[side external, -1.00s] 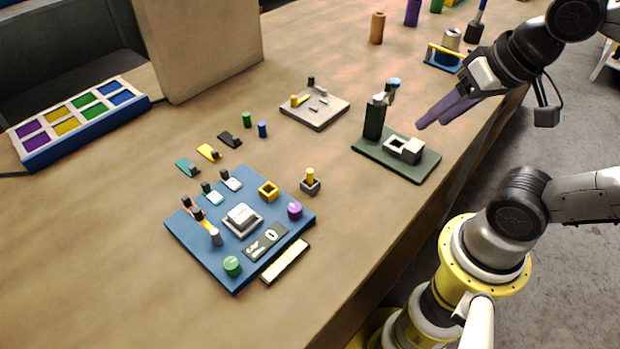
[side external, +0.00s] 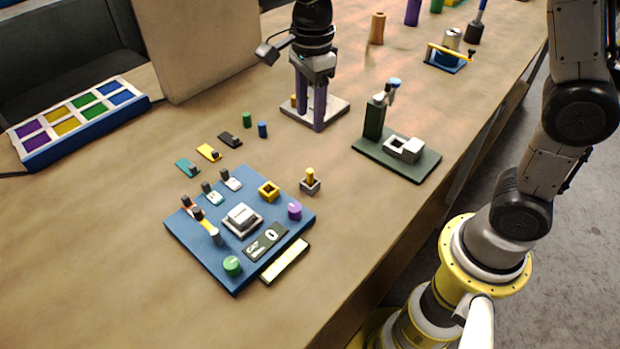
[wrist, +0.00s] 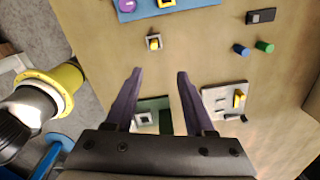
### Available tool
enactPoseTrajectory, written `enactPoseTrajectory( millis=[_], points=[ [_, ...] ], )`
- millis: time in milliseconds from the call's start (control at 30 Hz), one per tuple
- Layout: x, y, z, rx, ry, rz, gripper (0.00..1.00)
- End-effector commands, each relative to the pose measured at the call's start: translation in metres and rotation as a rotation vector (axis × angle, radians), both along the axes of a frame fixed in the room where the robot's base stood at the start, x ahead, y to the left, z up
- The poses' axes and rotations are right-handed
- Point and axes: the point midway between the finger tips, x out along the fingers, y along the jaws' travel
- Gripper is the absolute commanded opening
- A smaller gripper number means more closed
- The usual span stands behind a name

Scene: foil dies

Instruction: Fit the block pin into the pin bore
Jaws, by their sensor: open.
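A small grey block with an upright yellow pin (side external: 310,176), which looks like the block pin, stands on the table right of the blue board. It also shows in the wrist view (wrist: 154,42), ahead of the fingertips. A yellow square piece with a dark opening (side external: 269,189) sits on the blue board (side external: 208,262); I cannot tell whether this opening is the pin bore. My gripper (side external: 309,120), with purple fingers, points down over the grey plate at the back. It is open and empty; the wrist view shows its fingers (wrist: 159,73) wide apart.
The green base (side external: 421,170) with its post and white hollow block stands right of my gripper. The grey plate (side external: 337,114) is partly hidden by the fingers. Blue (side external: 262,130) and green (side external: 247,120) cylinders stand to the left. The table's front left is clear.

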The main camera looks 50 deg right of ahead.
Motion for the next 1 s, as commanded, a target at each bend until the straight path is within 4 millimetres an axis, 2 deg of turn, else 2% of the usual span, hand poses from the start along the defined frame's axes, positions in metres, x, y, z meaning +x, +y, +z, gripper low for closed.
enactPoseTrajectory(
  millis=[167, 500, 767, 1000],
  points=[
    [-0.002, 0.005, -0.021, -0.005, 0.026, 0.014, 0.54],
    [-0.002, 0.004, -0.080, -0.005, 0.025, 0.014, 0.54],
    [-0.003, 0.005, -0.099, -0.004, 0.023, 0.014, 0.54],
    [-0.010, 0.008, -0.131, -0.005, 0.025, 0.015, 0.54]
  ],
)
